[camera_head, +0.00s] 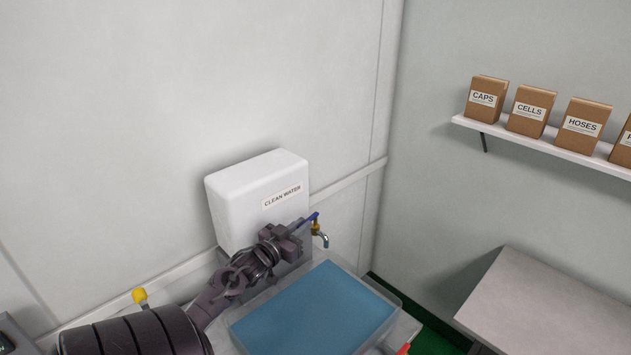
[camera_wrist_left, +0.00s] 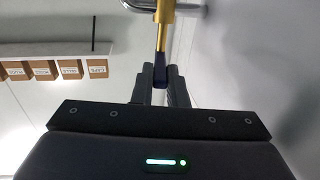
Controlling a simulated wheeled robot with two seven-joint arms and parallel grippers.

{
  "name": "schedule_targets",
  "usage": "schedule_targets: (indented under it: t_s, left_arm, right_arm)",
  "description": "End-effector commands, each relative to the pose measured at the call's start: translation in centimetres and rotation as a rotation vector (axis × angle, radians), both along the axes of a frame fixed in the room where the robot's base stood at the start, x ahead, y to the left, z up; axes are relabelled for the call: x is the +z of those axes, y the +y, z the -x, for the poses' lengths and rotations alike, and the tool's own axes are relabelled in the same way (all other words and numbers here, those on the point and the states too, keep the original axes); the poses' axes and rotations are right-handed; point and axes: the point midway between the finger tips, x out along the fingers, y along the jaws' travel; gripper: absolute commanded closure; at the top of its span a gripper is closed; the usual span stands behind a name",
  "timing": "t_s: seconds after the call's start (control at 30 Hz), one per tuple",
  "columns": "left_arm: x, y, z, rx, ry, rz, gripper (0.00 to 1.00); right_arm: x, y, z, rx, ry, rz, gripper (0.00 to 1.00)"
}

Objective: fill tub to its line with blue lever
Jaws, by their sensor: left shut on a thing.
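The blue lever (camera_head: 314,216) sits on a brass tap (camera_head: 316,229) at the front of the white clean water tank (camera_head: 240,200). My left gripper (camera_head: 303,226) is shut on the lever. In the left wrist view the gripper (camera_wrist_left: 162,80) has its fingers on either side of the lever's dark blue end (camera_wrist_left: 160,69). The silver spout (camera_head: 323,240) points down over the clear tub (camera_head: 388,287). A broad blue water surface (camera_head: 315,310) shows in the tub. I cannot make out the tub's line or a running stream. My right gripper is out of view.
A yellow knob (camera_head: 140,296) stands at the lower left and a red-tipped thing (camera_head: 404,349) at the bottom edge. A bare grey-white tabletop (camera_head: 550,305) is at the right. Labelled boxes (camera_head: 530,110) stand on a wall shelf (camera_head: 540,144).

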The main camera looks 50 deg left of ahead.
Motion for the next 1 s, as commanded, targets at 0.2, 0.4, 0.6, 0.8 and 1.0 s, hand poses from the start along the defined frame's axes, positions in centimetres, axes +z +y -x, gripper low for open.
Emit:
schedule_targets:
  t_s: [0.2,0.4,0.6,0.8,1.0]
  left_arm:
    - [-0.04,0.57,0.35,-0.047,-0.001,-0.001,1.00]
    - [-0.02,0.62,0.38,-0.057,-0.001,-0.001,1.00]
    - [-0.01,0.62,0.37,-0.056,-0.002,-0.001,1.00]
    - [-0.01,0.62,0.36,-0.056,-0.002,-0.001,0.67]
    - [0.00,0.62,0.35,-0.056,-0.002,-0.001,0.65]
  right_arm:
    - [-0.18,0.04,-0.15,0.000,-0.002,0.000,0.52]
    - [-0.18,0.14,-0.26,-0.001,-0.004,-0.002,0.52]
    - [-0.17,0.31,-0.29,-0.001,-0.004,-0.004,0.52]
    - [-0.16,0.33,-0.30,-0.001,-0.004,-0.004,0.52]
    - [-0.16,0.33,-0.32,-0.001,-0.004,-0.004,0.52]
